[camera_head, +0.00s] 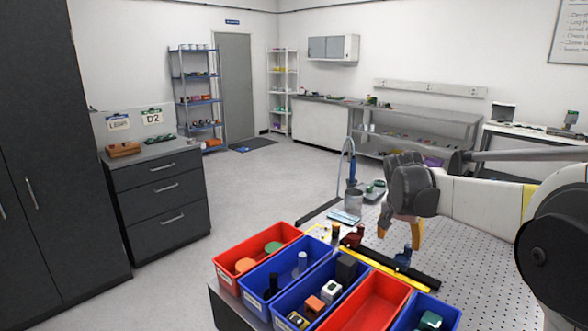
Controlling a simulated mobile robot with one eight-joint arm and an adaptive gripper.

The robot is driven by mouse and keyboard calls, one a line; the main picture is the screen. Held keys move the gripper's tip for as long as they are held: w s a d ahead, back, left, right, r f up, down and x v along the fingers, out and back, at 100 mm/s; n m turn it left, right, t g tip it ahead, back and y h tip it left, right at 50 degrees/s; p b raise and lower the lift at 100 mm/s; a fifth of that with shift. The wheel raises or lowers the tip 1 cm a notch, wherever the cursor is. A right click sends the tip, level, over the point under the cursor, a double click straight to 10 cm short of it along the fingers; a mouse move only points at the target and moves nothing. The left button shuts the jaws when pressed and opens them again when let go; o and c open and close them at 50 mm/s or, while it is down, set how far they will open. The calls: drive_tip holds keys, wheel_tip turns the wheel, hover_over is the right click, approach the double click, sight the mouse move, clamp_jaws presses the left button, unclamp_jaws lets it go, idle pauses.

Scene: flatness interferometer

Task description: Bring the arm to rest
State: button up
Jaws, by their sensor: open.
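My arm reaches in from the right edge of the head view, its white link roughly level. My gripper (400,228) hangs from the arm's end, its yellow-orange fingers pointing down and apart. Nothing shows between them. It is over the perforated table (480,262), above and behind the row of bins. A small blue item (403,256) stands just below the fingers in the picture; the gap between them cannot be judged exactly.
A dark drawer cabinet (160,195) is at left. The floor (245,190) between is clear.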

drive_tip(key=s+a+r+n, duration=0.2)
drive_tip(key=s+a+r, duration=0.2)
drive_tip(key=s, duration=0.4)
drive_tip(key=s+a+f+n+t+y, duration=0.1)
drive_tip(key=s+a, duration=0.1)
drive_tip(key=s, duration=0.5)
drive_tip(key=s+a+f+n+t+y, duration=0.1)
drive_tip(key=s+a+f+n, duration=0.1)
drive_tip(key=s, duration=0.6)
drive_tip(key=s+a+f+n+t, duration=0.1)
drive_tip(key=s+a+f+n, duration=0.1)
drive_tip(key=s, duration=0.6)
drive_tip(key=shift+a+f+y, duration=0.25)
drive_tip(key=shift+a+y, duration=0.15)
drive_tip(key=shift+a, duration=0.5)
drive_tip(key=shift+s, duration=0.1)
drive_tip(key=shift+c, duration=0.5)
